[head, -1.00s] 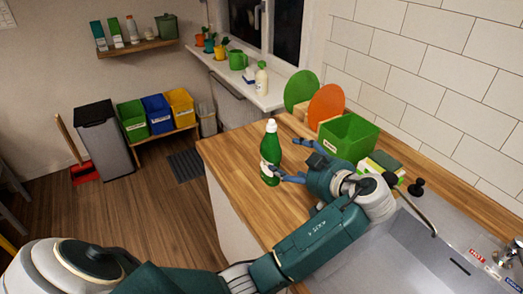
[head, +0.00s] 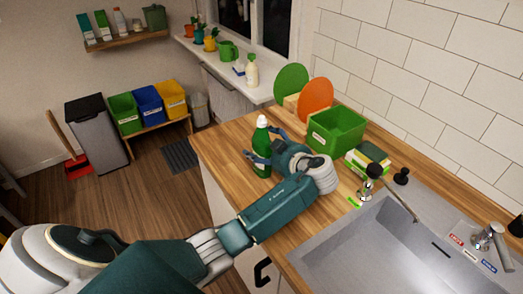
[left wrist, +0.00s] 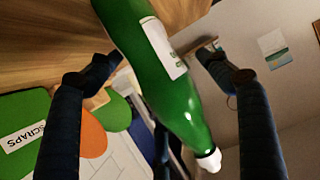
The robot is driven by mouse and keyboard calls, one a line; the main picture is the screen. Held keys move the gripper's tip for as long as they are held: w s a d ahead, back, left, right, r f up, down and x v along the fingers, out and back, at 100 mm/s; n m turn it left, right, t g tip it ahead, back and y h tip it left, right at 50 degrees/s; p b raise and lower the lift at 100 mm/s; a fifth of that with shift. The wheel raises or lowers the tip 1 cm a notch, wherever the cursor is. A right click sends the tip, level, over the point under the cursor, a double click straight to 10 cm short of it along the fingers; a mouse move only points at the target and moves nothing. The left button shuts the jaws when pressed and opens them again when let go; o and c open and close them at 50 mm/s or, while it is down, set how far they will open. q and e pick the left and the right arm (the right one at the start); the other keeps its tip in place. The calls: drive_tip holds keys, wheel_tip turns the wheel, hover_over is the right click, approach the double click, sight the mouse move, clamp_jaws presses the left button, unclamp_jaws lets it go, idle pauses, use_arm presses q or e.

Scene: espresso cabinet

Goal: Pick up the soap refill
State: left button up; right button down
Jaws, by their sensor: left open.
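A green bottle with a white cap (head: 262,133), which looks like the soap refill, stands upright on the wooden counter (head: 225,150). It also shows in the left wrist view, where the bottle (left wrist: 185,112) runs diagonally with a white label. My left gripper (head: 265,145) is at the bottle, with its fingers on either side of it. In the left wrist view my left gripper (left wrist: 160,65) is open, its dark fingers apart and the bottle between them. I cannot tell whether either finger touches it. The bottle's lower part is partly hidden by the gripper in the head view. My right gripper is out of view.
A green bin (head: 337,131), a sponge pack (head: 368,160), and green (head: 291,84) and orange (head: 316,99) discs stand behind the bottle. The sink (head: 375,250) with its faucet is at the right. A white pump bottle (head: 251,72) stands on the sill. The counter's left is clear.

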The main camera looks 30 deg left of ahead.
use_arm(q)
drive_tip(key=c, duration=1.5)
drive_tip(key=shift+r, duration=0.1)
drive_tip(key=c, duration=0.4)
